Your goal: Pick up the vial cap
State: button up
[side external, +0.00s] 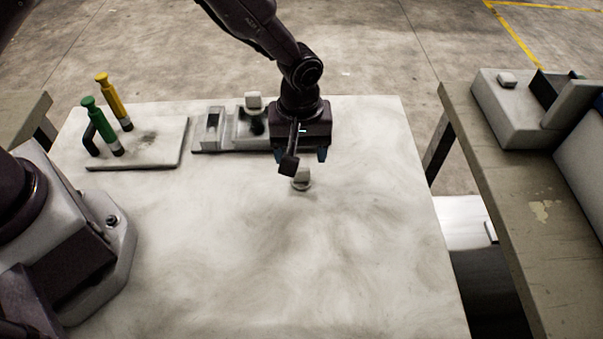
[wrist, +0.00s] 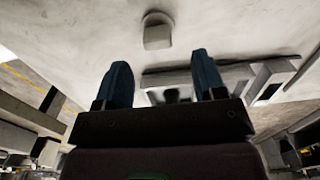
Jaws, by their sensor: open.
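A small pale piece that looks like the vial cap (side external: 301,181) rests on the white table in the side view. In the wrist view the vial cap (wrist: 157,32) lies beyond the fingertips, with a rounded end and a flat-faced end. My gripper (side external: 300,156) is above and just behind it, pointing down, with its blue fingers spread. In the wrist view my gripper (wrist: 160,62) has nothing between its fingers. The fingers appear apart from the cap. Part of the cap's top is hidden by my gripper in the side view.
A grey compartment tray (side external: 213,130) stands behind my gripper, with a similar pale block (side external: 254,100) over a dark part. A board (side external: 165,150) at left bears a green tool (side external: 101,124) and a yellow tool (side external: 113,100). The table's front and right are clear.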

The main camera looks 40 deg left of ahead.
aim_at(302, 169)
jog(key=f, duration=0.5)
jog(key=shift+s+d, duration=0.1)
jog(key=shift+d, duration=0.15)
jog(key=shift+c, duration=0.2)
jog(key=c, duration=1)
